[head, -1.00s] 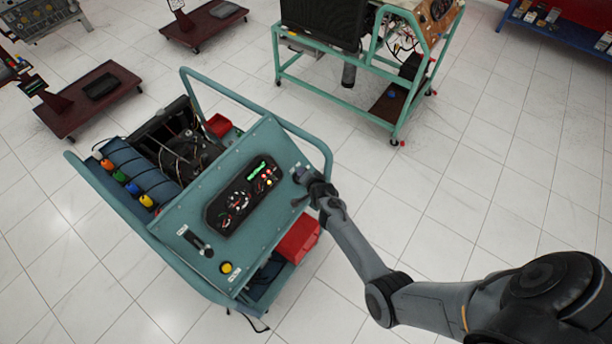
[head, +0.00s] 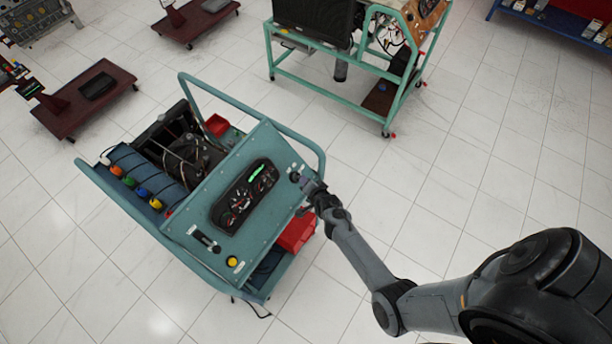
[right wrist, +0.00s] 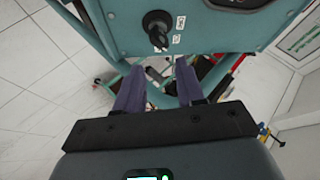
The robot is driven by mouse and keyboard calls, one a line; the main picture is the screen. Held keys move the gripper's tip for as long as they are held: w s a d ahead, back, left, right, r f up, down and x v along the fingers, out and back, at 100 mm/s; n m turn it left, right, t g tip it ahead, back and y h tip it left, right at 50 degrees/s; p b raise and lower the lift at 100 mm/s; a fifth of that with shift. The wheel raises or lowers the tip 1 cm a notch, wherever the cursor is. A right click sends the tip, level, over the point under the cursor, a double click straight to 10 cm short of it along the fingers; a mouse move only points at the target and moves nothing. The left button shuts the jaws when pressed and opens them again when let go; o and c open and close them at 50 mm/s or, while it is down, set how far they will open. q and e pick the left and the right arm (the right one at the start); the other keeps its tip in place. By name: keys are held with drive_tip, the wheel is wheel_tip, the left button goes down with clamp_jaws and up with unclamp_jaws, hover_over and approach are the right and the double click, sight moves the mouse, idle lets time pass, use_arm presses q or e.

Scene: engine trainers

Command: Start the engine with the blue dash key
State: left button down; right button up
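The teal-blue dash panel (head: 215,205) slopes on a wheeled engine trainer. A dark key switch (head: 294,177) sits near its upper right edge. In the right wrist view the black key in its switch (right wrist: 157,30) lies just beyond my fingertips, beside small white labels. My right gripper (head: 308,184) is beside the switch. In the right wrist view its two purple fingers (right wrist: 158,76) are apart with nothing between them, and the key appears clear of them. The gauge cluster (head: 245,195) shows a lit green display. My left gripper is out of view.
The trainer's tube rail (head: 318,150) curves close to my right gripper. A yellow button (head: 232,261) and a black lever (head: 205,240) are lower on the panel. A red tray (head: 297,233) is below. A green-framed trainer (head: 330,75) stands behind; tiled floor is clear at right.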

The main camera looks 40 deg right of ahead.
drive_tip(key=shift+s+a+r+p, duration=0.2)
drive_tip(key=shift+s+r+p, duration=0.25)
drive_tip(key=shift+s, duration=0.1)
drive_tip(key=s+d+f+n, duration=0.2)
drive_tip(key=s+d, duration=0.1)
drive_tip(key=s, duration=0.6)
drive_tip(key=s+a+r+n+g+y, duration=0.1)
drive_tip(key=s+a+r+n, duration=0.3)
drive_tip(key=r, duration=0.4)
drive_tip(key=s+a+r+n+g+y, duration=0.1)
drive_tip(key=s+a+r+n+g, duration=0.2)
drive_tip(key=r, duration=0.6)
drive_tip(key=s+a+r+n+g+y, duration=0.1)
drive_tip(key=s+a+r+n+g, duration=0.1)
drive_tip(key=s+a+r+n, duration=0.5)
drive_tip(key=shift+a+r+n+y, duration=0.3)
drive_tip(key=shift+a+r+n, duration=0.4)
drive_tip(key=shift+a, duration=0.4)
drive_tip(key=shift+s, duration=0.1)
